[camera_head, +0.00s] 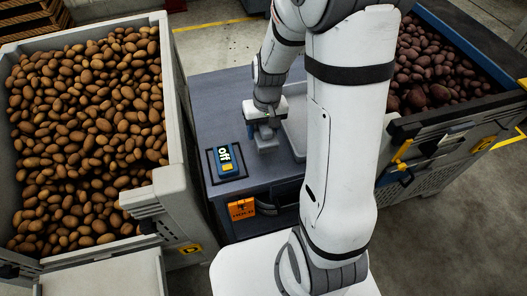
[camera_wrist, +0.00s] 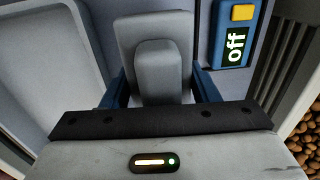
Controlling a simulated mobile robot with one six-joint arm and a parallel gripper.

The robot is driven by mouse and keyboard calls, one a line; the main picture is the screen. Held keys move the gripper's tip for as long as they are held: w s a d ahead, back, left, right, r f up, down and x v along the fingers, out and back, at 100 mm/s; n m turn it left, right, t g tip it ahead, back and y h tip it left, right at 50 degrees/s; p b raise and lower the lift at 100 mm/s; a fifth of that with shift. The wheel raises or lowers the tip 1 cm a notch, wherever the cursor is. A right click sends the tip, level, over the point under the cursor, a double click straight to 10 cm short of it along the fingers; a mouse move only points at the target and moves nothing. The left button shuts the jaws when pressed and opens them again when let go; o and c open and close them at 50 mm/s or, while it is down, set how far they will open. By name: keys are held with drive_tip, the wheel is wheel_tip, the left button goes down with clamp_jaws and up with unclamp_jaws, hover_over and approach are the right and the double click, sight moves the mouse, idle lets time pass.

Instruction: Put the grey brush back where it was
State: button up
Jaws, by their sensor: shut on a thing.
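The grey brush (camera_wrist: 155,62) is between the two blue fingers of my gripper (camera_wrist: 160,92) in the wrist view, with its broad grey body beyond the fingers. In the head view my gripper (camera_head: 264,120) is over the blue-grey bench top (camera_head: 215,100), and the grey brush (camera_head: 266,139) shows below it. My gripper is shut on the brush. I cannot tell whether the brush touches the bench top. My arm hides part of the bench.
A blue device reading "off" (camera_head: 226,160) lies left of the brush. A pale grey tray (camera_head: 295,138) is just to its right. Potato crates flank the bench, left (camera_head: 176,100) and right (camera_head: 462,128). An orange tag (camera_head: 242,209) hangs at the bench front.

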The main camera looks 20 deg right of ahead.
drive_tip(key=shift+f, duration=3.9)
drive_tip(key=shift+w+f, duration=0.1)
drive_tip(key=shift+f, duration=0.1)
drive_tip(key=o, duration=1.2)
drive_tip(key=shift+r, duration=0.2)
drive_tip(key=r, duration=0.8)
drive_tip(key=d+r, duration=0.1)
drive_tip(key=r, duration=0.3)
drive_tip(key=s+r+t, duration=0.2)
drive_tip(key=s+r, duration=1.1)
drive_tip(key=s, duration=0.1)
drive_tip(key=shift+a+r+t+h, duration=0.15)
drive_tip(key=shift+a+t+h, duration=0.25)
